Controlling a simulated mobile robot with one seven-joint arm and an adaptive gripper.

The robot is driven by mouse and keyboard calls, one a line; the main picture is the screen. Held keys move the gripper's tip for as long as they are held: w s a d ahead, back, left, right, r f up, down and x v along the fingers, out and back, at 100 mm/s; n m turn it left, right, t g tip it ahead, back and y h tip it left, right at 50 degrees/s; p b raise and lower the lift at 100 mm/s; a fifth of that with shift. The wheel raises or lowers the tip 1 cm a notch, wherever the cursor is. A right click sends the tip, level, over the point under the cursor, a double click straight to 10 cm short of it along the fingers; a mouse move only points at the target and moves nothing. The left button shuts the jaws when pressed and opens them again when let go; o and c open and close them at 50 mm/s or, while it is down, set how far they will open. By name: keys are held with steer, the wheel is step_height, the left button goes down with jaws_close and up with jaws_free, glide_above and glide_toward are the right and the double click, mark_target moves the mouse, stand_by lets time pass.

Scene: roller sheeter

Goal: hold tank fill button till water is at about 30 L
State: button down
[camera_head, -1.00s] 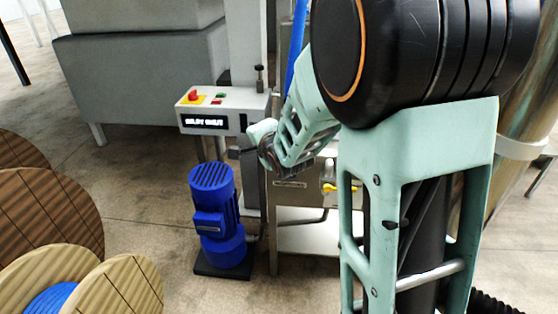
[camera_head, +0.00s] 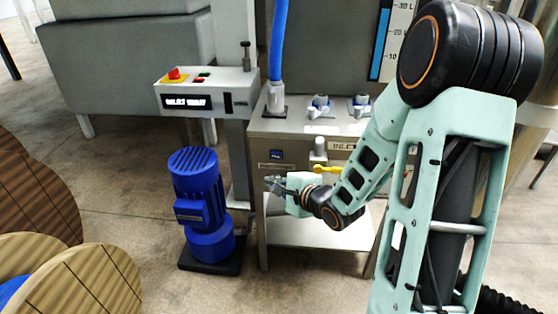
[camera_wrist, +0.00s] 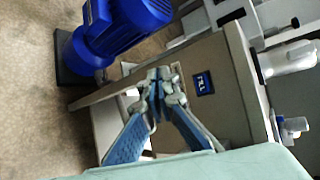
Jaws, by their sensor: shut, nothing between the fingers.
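The blue fill button (camera_head: 276,154) is on the front of the metal tank unit (camera_head: 300,127). It shows in the wrist view as a dark blue square marked like FILL (camera_wrist: 203,83). My gripper (camera_head: 271,184) is shut and empty, in front of the unit and a little below the button in the head view. In the wrist view my closed fingertips (camera_wrist: 160,78) appear just left of the button; they look apart from it. The level gauge (camera_head: 398,40) has marks 10, 20 and 30 L. Its blue column (camera_head: 380,45) tops out close to the 30 L mark.
A yellow-handled valve (camera_head: 328,169) is close to my wrist. A blue hose (camera_head: 279,45) and two valves (camera_head: 320,104) sit on top. A blue motor (camera_head: 200,200) stands left, below a control box (camera_head: 208,92). Cable reels (camera_head: 85,285) are at lower left.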

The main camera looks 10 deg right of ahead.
stand_by(0.4)
glide_toward(272, 158)
steer(key=w+a+f, duration=0.2)
steer(key=a+f, duration=0.1)
steer(key=shift+w+p, duration=0.5)
steer(key=shift+w, duration=0.45)
steer(key=shift+w+r+p, duration=0.1)
steer(key=shift+w+p, duration=0.05)
steer(key=shift+p, duration=0.2)
stand_by(0.5)
steer(key=shift+w+d, duration=0.15)
steer(key=shift+w, duration=0.1)
steer(key=shift+w+d+p, duration=0.15)
steer(key=shift+w+p, duration=0.3)
steer(key=shift+p, duration=0.2)
stand_by(0.7)
steer(key=shift+s+a, duration=0.25)
steer(key=shift+s, duration=0.6)
